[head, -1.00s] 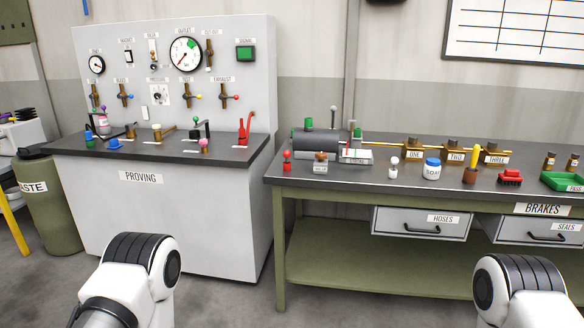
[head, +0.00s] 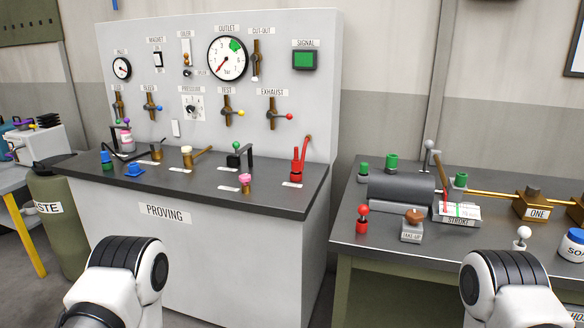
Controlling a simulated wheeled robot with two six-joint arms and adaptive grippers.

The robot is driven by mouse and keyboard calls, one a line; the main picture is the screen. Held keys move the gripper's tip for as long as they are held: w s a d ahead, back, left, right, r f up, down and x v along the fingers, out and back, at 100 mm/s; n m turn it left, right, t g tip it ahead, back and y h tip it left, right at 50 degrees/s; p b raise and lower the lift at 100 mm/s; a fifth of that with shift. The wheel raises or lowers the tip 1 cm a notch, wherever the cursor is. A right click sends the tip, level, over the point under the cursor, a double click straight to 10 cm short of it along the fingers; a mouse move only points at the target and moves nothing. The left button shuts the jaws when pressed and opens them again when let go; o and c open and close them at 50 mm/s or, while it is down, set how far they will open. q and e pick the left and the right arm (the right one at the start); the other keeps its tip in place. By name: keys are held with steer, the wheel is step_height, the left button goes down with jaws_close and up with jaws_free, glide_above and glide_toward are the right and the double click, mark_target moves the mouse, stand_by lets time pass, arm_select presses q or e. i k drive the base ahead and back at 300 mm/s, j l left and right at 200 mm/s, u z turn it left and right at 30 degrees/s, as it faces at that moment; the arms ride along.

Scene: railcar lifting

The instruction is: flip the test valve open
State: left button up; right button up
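The test valve (head: 227,110) is on the upright grey panel of the proving bench, under the label TEST. It has a brown vertical body and a lever with a yellow knob (head: 241,113) that points sideways to the right. The exhaust valve (head: 273,113), with a red knob, is just to its right. Both of my arms show at the bottom of the head view, one at the left and one at the right, well short of the panel. Neither gripper's fingers are in view.
The proving bench top (head: 110,188) holds several small fittings and a red lever tool (head: 299,160) near its right end. A second bench at right carries a grey cylinder (head: 401,190) and brass blocks. A green waste bin (head: 58,226) stands at left. Floor shows between the benches.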

mark_target(224, 112)
steer(key=i+j, duration=0.1)
steer(key=j, duration=0.25)
steer(key=i+j, duration=0.15)
steer(key=j, duration=0.2)
steer(key=i+j, duration=0.1)
steer(key=j, duration=0.25)
steer(key=i+j, duration=0.1)
steer(key=j, duration=0.25)
steer(key=i+j, duration=0.15)
steer(key=j, duration=0.2)
steer(key=i+j+u, duration=0.25)
steer(key=i+j, duration=0.2)
steer(key=i+j+u, duration=0.25)
steer(key=i, duration=0.25)
steer(key=j, duration=0.15)
